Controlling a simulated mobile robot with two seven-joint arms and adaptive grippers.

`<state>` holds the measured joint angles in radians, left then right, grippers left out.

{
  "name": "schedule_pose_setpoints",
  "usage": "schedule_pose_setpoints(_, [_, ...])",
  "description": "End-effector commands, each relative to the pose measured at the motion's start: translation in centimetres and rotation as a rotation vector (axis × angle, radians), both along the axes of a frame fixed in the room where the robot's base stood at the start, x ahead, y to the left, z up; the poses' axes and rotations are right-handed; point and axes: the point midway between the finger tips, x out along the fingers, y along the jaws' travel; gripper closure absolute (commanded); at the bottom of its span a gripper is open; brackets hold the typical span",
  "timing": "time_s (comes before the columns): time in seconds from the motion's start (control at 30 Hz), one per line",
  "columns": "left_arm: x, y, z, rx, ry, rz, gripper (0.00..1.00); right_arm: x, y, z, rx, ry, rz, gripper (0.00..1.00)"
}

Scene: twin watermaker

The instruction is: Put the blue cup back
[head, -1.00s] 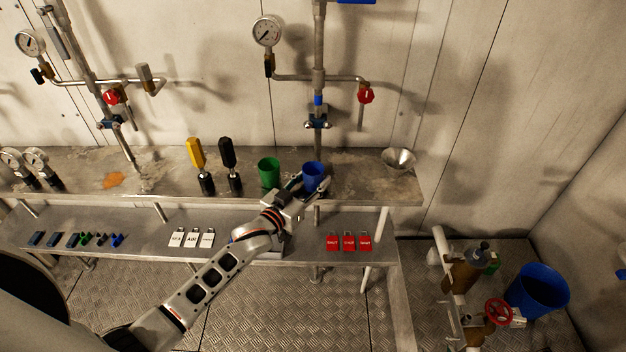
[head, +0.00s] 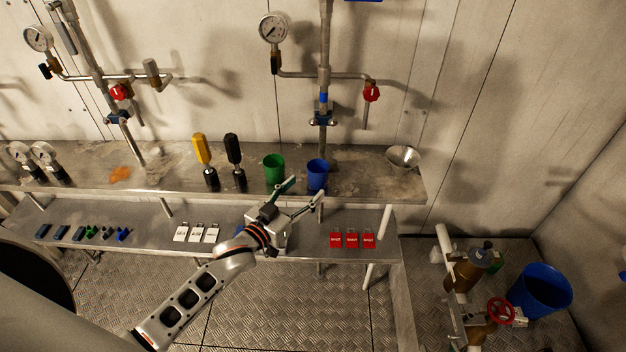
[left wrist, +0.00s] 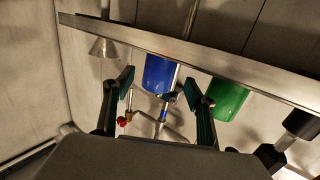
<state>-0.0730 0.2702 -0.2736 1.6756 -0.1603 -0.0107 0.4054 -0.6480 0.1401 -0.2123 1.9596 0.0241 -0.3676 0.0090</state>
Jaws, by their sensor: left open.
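The blue cup (head: 318,174) stands upright on the upper bench (head: 375,185), just right of the green cup (head: 274,168). My left gripper (head: 304,191) is open and empty in front of the blue cup, near the bench's front edge, with its fingers spread and apart from the cup. In the left wrist view, which looks upside down, the blue cup (left wrist: 160,74) shows between the two open fingers (left wrist: 157,86), beyond them. The green cup (left wrist: 228,98) is to its right there. My right gripper is not in view.
A yellow-handled tool (head: 202,151) and a black-handled tool (head: 233,150) stand left of the cups. A metal funnel (head: 403,157) is at the right. A vertical pipe (head: 325,80) rises behind. The lower shelf holds white tags (head: 196,233) and red tags (head: 352,239).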

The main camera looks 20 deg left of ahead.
Motion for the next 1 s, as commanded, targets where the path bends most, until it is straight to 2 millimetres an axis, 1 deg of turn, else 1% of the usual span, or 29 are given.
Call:
schedule_pose_setpoints(0.03, [-1.1,0.3,0.0,0.001,0.002,0.0,0.44,0.0,0.0,0.0,0.0,0.0,0.0,0.6])
schedule_pose_setpoints(0.1, [-2.2,0.7,0.1,0.002,0.002,0.0,0.44,0.0,0.0,0.1,0.0,0.0,0.0,0.6])
schedule_pose_setpoints(0.2, [-3.5,1.0,0.1,0.001,0.002,0.0,0.44,0.0,0.0,0.1,0.0,0.0,0.0,0.6])
schedule_pose_setpoints(0.33, [-4.4,1.3,0.2,0.0,0.002,0.0,0.44,0.0,0.0,0.1,0.0,0.0,0.0,0.6])
schedule_pose_setpoints(0.4, [-5.2,1.2,-0.5,0.007,0.017,0.003,0.44,0.0,0.0,0.1,0.0,0.0,0.0,0.6])
schedule_pose_setpoints(0.47, [-6.7,1.0,-1.9,0.022,0.052,0.011,0.44,0.0,0.0,0.1,0.0,0.0,0.0,0.6])
schedule_pose_setpoints(0.53, [-9.4,0.6,-4.6,0.057,0.119,0.022,0.44,0.0,0.0,0.1,0.001,-0.001,0.0,0.6])
schedule_pose_setpoints(0.57, [-10.8,0.4,-5.8,0.075,0.153,0.025,0.44,0.0,0.0,0.2,0.001,-0.001,0.0,0.6])
schedule_pose_setpoints(0.6, [-12.7,0.0,-7.5,0.103,0.201,0.03,0.44,0.0,0.1,0.2,0.001,-0.002,0.0,0.6])
schedule_pose_setpoints(0.67, [-15.8,-0.4,-9.8,0.143,0.272,0.031,0.44,0.1,0.1,0.2,0.002,-0.003,0.0,0.6])
schedule_pose_setpoints(0.7, [-17.8,-0.6,-11.1,0.169,0.317,0.029,0.44,0.1,0.1,0.3,0.002,-0.003,0.0,0.6])
schedule_pose_setpoints(0.73, [-19.1,-0.8,-12.0,0.187,0.347,0.027,0.44,0.1,0.1,0.3,0.002,-0.003,0.0,0.6])
schedule_pose_setpoints(0.8, [-21.9,-1.1,-13.6,0.222,0.409,0.019,0.44,0.1,0.1,0.3,0.003,-0.002,-0.001,0.6])
schedule_pose_setpoints(0.9, [-24.5,-1.5,-14.9,0.257,0.464,0.008,0.44,0.1,0.1,0.3,0.002,-0.004,0.0,0.6])
schedule_pose_setpoints(1.0, [-25.4,-1.6,-15.3,0.271,0.484,0.002,0.44,0.1,0.1,0.3,0.002,-0.004,0.0,0.6])
